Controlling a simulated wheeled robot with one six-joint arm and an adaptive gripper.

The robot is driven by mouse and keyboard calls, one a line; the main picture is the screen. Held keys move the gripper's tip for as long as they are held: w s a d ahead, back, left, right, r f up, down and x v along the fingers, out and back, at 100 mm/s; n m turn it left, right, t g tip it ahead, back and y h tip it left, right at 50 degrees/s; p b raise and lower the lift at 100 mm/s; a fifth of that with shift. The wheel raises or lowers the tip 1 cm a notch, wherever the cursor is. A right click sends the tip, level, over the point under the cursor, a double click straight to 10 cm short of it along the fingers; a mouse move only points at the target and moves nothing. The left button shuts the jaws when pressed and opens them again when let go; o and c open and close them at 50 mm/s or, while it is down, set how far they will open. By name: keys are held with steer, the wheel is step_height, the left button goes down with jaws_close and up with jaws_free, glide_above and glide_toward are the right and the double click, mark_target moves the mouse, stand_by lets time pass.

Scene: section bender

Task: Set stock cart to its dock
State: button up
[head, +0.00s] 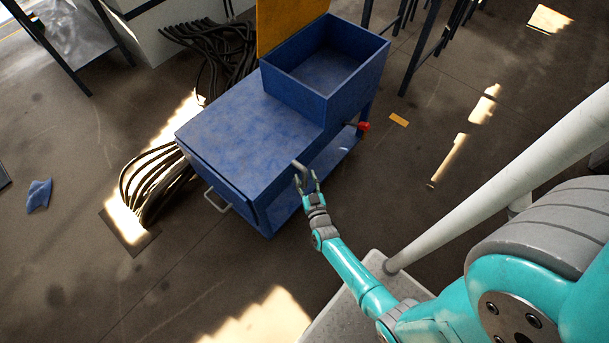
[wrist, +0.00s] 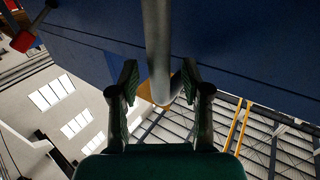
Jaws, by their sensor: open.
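The blue stock cart (head: 245,130) stands on the floor in the middle of the head view, with an open blue bin (head: 325,65) on its far end. A grey bar handle (head: 299,165) sticks out from its near side. My gripper (head: 307,180) is at this handle, open. In the wrist view, the handle (wrist: 156,45) passes between the two spread fingers of my gripper (wrist: 159,80), with a gap visible on the left; contact on the right is unclear. The cart's blue side (wrist: 230,50) fills the upper part of that view. I cannot identify the dock.
A red knob (head: 363,126) sticks out of the cart's right side. Dark cables (head: 150,180) lie left of the cart. A yellow panel (head: 283,22) stands behind it. A yellow floor mark (head: 399,120) lies to its right. A blue cloth (head: 39,195) lies far left.

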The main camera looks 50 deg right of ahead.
steer(key=shift+w+d, duration=0.4)
steer(key=shift+w, duration=0.2)
jaws_close()
